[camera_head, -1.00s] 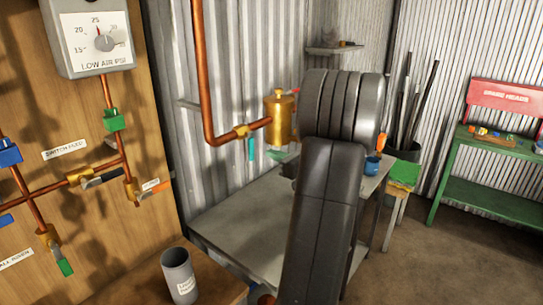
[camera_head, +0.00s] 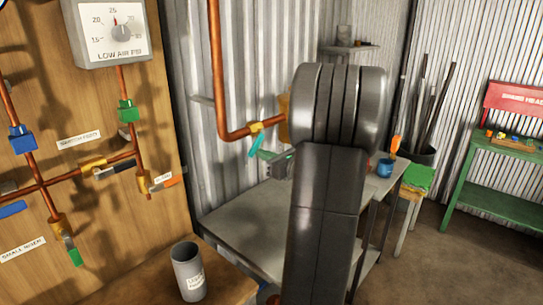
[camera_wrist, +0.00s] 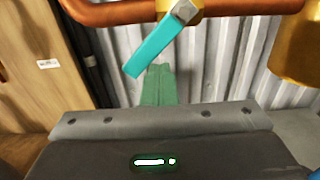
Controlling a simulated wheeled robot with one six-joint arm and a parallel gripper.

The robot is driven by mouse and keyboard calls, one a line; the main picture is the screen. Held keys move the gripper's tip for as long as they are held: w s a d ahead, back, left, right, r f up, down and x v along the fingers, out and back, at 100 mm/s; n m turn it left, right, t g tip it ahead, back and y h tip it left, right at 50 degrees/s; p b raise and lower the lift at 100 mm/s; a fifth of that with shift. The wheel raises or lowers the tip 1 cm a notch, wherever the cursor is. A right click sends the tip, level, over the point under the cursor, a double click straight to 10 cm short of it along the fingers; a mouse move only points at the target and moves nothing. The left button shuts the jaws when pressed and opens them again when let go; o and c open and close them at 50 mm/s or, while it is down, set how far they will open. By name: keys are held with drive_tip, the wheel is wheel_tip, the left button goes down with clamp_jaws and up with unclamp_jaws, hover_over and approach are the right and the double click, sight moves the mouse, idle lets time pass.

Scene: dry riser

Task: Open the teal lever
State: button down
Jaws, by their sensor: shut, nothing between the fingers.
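The teal lever (camera_head: 256,146) hangs from the brass valve (camera_head: 256,127) on the copper pipe, tilted with its free end down and to the left. In the wrist view the teal lever (camera_wrist: 154,48) slants from its bolt at upper right to lower left. My gripper (camera_head: 266,155) is just right of the lever in the head view. In the wrist view its green fingers (camera_wrist: 158,72) are shut together and empty, their tips right at the lever's lower right edge. I cannot tell whether they touch it. My arm hides most of the brass cylinder (camera_head: 283,118).
A grey metal table (camera_head: 240,225) stands below the pipe, with a blue cup (camera_head: 385,167) at its right. The wooden panel (camera_head: 120,220) with gauge and small valves is at left. A grey cup (camera_head: 187,272) stands in front. The corrugated wall (camera_head: 185,120) is behind.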

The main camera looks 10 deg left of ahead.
wheel_tip(320, 180, up, 4)
drive_tip(key=s+a+p, duration=0.2)
drive_tip(key=s+p, duration=0.1)
drive_tip(key=f+v, duration=0.1)
drive_tip(key=v, duration=0.5)
drive_tip(key=shift+w+d+b, duration=0.2)
drive_tip(key=shift+b, duration=0.2)
drive_tip(key=shift+a, duration=0.1)
drive_tip(key=w+a, duration=0.1)
drive_tip(key=w+a+f+b, duration=0.1)
drive_tip(key=w, duration=0.1)
drive_tip(key=w+a+f, duration=0.1)
drive_tip(key=a, duration=0.1)
drive_tip(key=shift+w+b, duration=0.15)
drive_tip(key=shift+b, duration=0.25)
drive_tip(key=shift+w+d+f, duration=0.2)
drive_tip(key=shift+w+f, duration=0.05)
drive_tip(key=shift+w, duration=0.2)
